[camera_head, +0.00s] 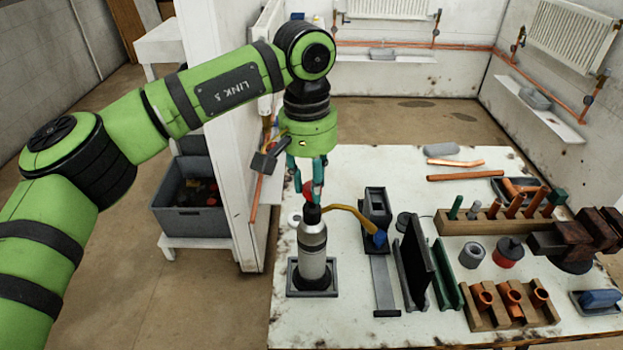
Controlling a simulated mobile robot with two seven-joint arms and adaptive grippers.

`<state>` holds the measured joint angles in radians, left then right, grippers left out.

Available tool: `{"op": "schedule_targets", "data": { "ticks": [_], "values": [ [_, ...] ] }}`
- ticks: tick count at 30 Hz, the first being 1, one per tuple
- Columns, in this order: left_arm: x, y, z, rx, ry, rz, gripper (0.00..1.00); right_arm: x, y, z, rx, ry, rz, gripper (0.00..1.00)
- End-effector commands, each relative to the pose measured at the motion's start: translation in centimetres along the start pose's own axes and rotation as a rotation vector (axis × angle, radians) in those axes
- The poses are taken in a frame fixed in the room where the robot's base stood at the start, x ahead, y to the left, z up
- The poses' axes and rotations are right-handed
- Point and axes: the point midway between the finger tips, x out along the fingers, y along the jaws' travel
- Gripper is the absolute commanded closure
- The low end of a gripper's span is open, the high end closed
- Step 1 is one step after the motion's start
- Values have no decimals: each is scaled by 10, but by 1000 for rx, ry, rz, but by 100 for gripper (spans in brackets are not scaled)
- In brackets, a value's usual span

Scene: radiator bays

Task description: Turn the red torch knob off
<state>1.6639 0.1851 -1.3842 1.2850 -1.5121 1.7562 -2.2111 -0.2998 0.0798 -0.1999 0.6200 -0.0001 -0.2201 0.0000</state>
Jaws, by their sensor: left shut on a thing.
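The torch (313,243) stands upright at the left side of the white workbench, its grey cylinder in a dark square base (312,290). A curved brass tube (347,212) runs right from its top to a blue nozzle or flame-like tip (378,238). The red knob (308,190) shows at the top of the torch. My left gripper (309,192) points straight down over the torch, with its fingers shut on the red knob. The fingers partly cover the knob. My right gripper is not in view.
A dark stand (376,212) and black upright plate (416,262) are right of the torch. A wooden rack (490,220) with copper pipes, a wooden block (510,305) and a dark vise (580,238) fill the bench's right. A white partition (222,130) stands close behind my left arm.

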Motion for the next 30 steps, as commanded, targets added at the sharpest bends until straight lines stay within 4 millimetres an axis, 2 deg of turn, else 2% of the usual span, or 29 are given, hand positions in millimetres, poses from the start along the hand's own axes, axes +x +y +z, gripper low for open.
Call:
{"op": "schedule_targets", "data": {
  "ticks": [2,3,4,14,17,20,30],
  "values": [
    [0,0,0,-1,-1,-1,100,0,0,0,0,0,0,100],
    [0,0,0,-1,-1,-1,57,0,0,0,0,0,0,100],
    [0,0,0,-1,-1,-1,45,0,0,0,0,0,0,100],
    [0,0,0,-1,0,0,45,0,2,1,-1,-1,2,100],
    [-6,0,0,-2,2,-1,45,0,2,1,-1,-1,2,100],
    [-20,0,-1,-3,3,0,45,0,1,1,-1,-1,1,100],
    [-91,0,0,-2,2,0,45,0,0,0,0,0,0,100]
  ]
}}
